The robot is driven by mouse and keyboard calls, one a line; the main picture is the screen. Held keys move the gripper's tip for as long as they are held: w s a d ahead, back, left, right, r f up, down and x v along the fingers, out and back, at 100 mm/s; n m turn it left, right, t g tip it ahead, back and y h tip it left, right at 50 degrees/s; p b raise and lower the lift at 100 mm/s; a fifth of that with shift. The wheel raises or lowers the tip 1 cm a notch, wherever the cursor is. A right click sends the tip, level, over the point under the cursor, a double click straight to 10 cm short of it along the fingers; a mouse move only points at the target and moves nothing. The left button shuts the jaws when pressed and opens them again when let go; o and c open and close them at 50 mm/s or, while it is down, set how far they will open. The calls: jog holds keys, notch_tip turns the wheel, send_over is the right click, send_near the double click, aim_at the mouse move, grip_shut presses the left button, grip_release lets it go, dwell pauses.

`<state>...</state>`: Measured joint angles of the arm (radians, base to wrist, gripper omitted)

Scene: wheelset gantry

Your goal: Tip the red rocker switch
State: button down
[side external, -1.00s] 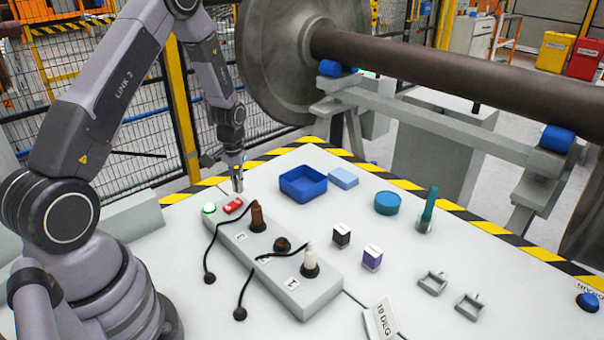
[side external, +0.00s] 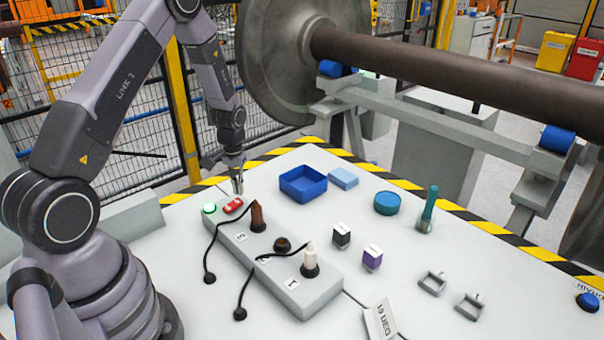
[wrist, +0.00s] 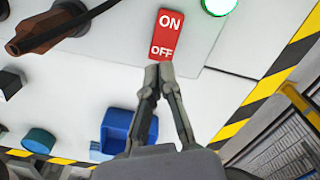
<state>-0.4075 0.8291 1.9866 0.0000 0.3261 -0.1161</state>
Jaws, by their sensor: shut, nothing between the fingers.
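The red rocker switch (side external: 234,205) sits near the far left end of the grey power strip (side external: 293,280), beside a lit green lamp (side external: 209,208). In the wrist view the red rocker switch (wrist: 167,33) shows ON and OFF in white, with the OFF end nearer my fingers. My gripper (side external: 238,191) points down just behind the switch. In the wrist view my gripper (wrist: 159,68) has its fingertips together, empty, at the OFF end of the switch. I cannot tell whether the tips touch it.
A brown plug (side external: 257,216) stands in the strip right by the switch, with a black cable. A white plug (side external: 310,260) is farther along. A blue tray (side external: 303,184) and light blue block (side external: 343,178) lie behind.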

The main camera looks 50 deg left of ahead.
jog(key=shift+f, duration=1.25)
dwell(0.3)
jog(key=shift+r, duration=3.55)
jog(key=shift+r, duration=0.1)
jog(key=s+d+r+m+t, duration=0.1)
jog(key=s+d+r, duration=0.15)
jog(key=r, duration=0.45)
jog(key=s+d+r+m+t, duration=0.1)
jog(key=d+r, duration=0.3)
jog(key=r, duration=0.2)
jog(key=s+d+r+m+t, duration=0.1)
jog(key=s+d+r, duration=0.15)
jog(key=r, duration=0.45)
jog(key=s+d+r+m+t, duration=0.1)
jog(key=s+d+r, duration=0.2)
jog(key=s, duration=0.5)
jog(key=s+d+r+m+t, duration=0.1)
jog(key=s+d+r, duration=0.3)
jog(key=s, duration=0.4)
jog(key=shift+r+m+t, duration=0.2)
jog(key=shift+m+t, duration=0.1)
jog(key=shift+m, duration=0.2)
